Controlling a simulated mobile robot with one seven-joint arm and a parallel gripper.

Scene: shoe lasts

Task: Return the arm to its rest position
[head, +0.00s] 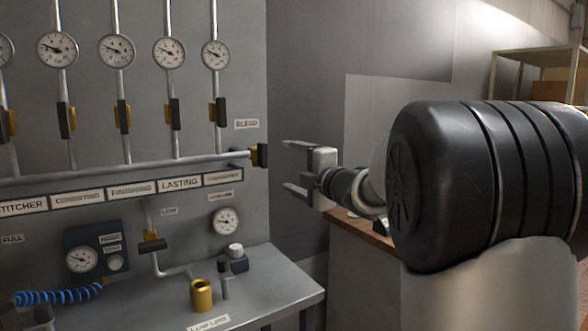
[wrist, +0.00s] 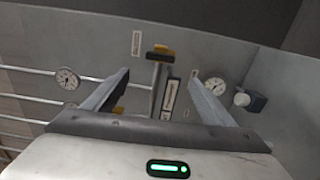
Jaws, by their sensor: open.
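My gripper (head: 288,166) is at the middle of the head view, at the right edge of the grey gauge panel (head: 200,110). Its two fingers are spread apart and nothing is between them. The fingers point left, near the black and yellow bleed valve (head: 259,155) at the end of the horizontal pipe. In the wrist view the open fingers (wrist: 155,85) frame that valve handle (wrist: 161,52); I cannot tell the exact gap to it. My arm's large black segment fills the right of the head view.
The panel carries several round gauges (head: 116,50) and valves on vertical pipes. Below, a grey shelf (head: 270,285) holds a brass cylinder (head: 201,295) and a blue coiled hose (head: 58,295). A wood-topped cabinet (head: 362,230) stands under my forearm. Metal shelving (head: 540,75) is at the far right.

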